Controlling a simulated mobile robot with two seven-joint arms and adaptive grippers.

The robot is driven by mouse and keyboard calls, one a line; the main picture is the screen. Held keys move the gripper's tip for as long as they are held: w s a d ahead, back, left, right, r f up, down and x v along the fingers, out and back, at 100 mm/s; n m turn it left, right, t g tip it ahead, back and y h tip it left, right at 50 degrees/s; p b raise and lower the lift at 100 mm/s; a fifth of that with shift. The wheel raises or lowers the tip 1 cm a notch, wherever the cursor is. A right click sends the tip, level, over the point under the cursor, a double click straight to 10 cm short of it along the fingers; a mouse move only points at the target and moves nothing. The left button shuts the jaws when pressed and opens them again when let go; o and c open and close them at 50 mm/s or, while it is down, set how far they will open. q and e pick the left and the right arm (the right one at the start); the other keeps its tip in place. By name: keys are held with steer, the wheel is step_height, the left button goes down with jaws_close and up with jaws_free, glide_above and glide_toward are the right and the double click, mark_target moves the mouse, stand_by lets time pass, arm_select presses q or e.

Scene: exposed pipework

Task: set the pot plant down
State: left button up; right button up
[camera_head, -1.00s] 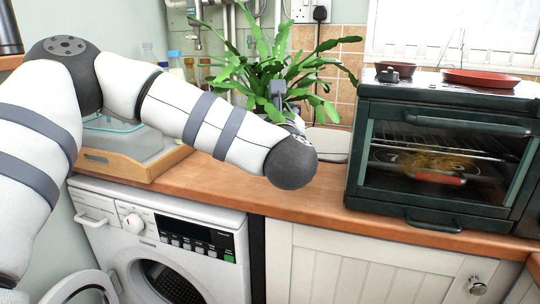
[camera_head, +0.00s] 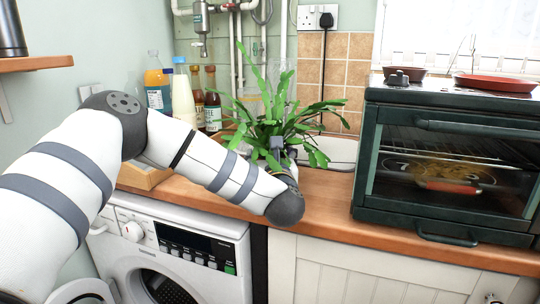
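The pot plant (camera_head: 262,112) has long green strap leaves and appears near the back of the wooden counter (camera_head: 325,205), left of the oven. Its pot is hidden behind my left wrist and the leaves, so I cannot tell whether it touches the counter. My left arm reaches in from the left, and its gripper (camera_head: 285,150) is at the base of the leaves. Its fingertips are mostly hidden, so its grip does not show. My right gripper is out of view.
A dark green oven (camera_head: 450,165) with pans on top stands right of the plant. Several bottles (camera_head: 183,100) stand behind my arm at the left. A white basin (camera_head: 340,152) lies behind the plant. The counter's front strip is clear. A washing machine (camera_head: 180,250) is below.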

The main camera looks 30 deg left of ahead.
arm_select(q)
steer(key=o, duration=1.6)
steer(key=shift+f, duration=0.1)
steer(key=shift+c, duration=0.2)
steer(key=shift+r, duration=0.3)
steer(key=v, duration=1.2)
steer(key=shift+f, duration=0.15)
